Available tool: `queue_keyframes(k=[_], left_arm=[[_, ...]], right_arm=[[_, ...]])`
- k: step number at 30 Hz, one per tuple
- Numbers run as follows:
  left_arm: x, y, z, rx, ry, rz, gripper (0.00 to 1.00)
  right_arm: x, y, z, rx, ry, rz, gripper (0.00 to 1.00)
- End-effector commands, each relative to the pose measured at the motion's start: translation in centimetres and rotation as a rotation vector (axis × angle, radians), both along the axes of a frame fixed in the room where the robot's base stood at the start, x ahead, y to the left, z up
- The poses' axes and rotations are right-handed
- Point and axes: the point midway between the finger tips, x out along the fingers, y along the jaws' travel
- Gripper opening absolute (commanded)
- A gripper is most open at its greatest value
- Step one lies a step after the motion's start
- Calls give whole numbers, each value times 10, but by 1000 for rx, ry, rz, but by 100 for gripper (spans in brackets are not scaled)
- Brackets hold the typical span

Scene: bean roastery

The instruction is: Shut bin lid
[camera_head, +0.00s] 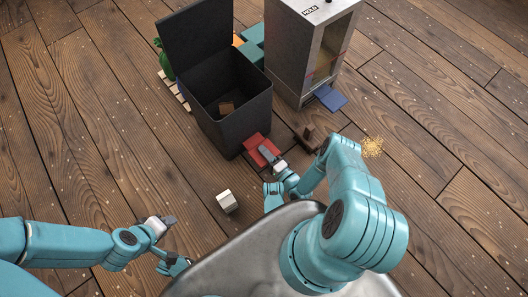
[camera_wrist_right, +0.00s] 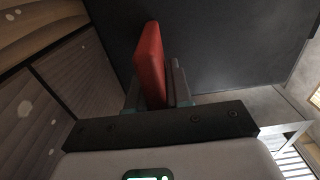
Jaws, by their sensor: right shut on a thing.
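The dark grey bin (camera_head: 243,122) stands upright on the wooden floor. Its lid (camera_head: 196,42) is raised, standing up at the back left edge, so the bin's mouth is open. A small brown piece (camera_head: 226,107) shows inside. A flat red piece (camera_head: 258,143) juts from the low front of the bin. My right gripper (camera_head: 268,154) is shut on it there; in the right wrist view the red piece (camera_wrist_right: 149,62) sits between the fingers, with the dark bin wall behind. My left gripper (camera_head: 174,242) is open and empty, low at the left, away from the bin.
A metal cabinet (camera_head: 290,45) stands right of the bin, with a blue flap (camera_head: 329,97) at its foot. A white cube (camera_head: 227,202), a brown block (camera_head: 307,133) and yellow grains (camera_head: 372,148) lie on the floor. The floor at left is clear.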

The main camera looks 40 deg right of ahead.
Motion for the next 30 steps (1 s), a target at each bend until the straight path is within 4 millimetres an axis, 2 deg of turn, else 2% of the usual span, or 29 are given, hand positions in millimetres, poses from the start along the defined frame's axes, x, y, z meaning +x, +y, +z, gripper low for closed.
queue_keyframes(k=[7, 13, 14, 15, 16, 30], left_arm=[[0, 0, 0, 0, 0, 0, 40], [0, 0, 0, 0, 0, 0, 40], [0, 0, 0, 0, 0, 0, 40], [0, 0, 0, 0, 0, 0, 40], [0, 0, 0, 0, 0, 0, 40], [0, 0, 0, 0, 0, 0, 40]], right_arm=[[1, 0, -11, -1, 3, 0, 0], [2, 0, -12, 0, 6, -1, 0], [2, 0, -12, -1, 7, -1, 25], [2, 0, -12, 0, 6, -1, 38], [2, 0, -12, 0, 6, -1, 40], [2, 2, -11, 1, 2, 1, 40]])
